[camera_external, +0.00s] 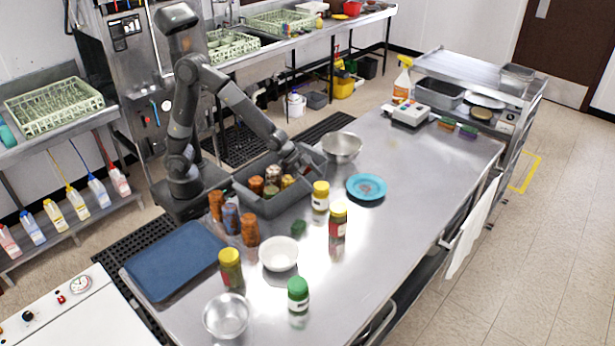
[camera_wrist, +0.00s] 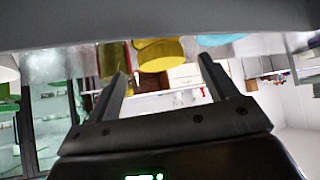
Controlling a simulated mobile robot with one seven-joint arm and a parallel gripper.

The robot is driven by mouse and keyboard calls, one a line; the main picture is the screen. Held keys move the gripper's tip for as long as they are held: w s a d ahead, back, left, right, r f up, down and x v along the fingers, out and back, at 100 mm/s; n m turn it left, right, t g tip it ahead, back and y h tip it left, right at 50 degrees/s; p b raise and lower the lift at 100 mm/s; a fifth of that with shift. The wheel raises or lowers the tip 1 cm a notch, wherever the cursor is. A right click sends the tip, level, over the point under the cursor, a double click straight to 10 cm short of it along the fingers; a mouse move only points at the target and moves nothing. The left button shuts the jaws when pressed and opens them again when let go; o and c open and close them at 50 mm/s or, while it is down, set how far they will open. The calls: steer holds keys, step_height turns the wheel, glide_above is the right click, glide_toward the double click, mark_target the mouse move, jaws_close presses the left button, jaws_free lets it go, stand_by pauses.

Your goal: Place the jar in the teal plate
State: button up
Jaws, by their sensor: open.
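The teal plate (camera_external: 366,187) lies on the steel table, right of my gripper; a light teal patch in the wrist view (camera_wrist: 220,39) looks like it. A white jar with a yellow lid (camera_external: 320,196) stands just left of the plate. A red jar with a yellow lid (camera_external: 338,222), another yellow-lidded jar (camera_external: 231,268) and a green-lidded jar (camera_external: 298,294) stand nearer the front. I cannot tell which jar is meant. My gripper (camera_external: 306,168) is low at the right end of the grey bin; its fingers are apart and empty in the wrist view (camera_wrist: 166,72).
The grey bin (camera_external: 270,207) holds several jars, with orange and blue-grey containers beside it. A metal bowl (camera_external: 342,147) stands behind the plate, a white bowl (camera_external: 279,254) in front. A blue tray (camera_external: 175,262) lies left. The table right of the plate is clear.

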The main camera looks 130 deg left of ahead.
mark_target(321, 185)
steer(key=shift+x, duration=2.3)
steer(key=shift+a+r, duration=0.15)
jaws_close()
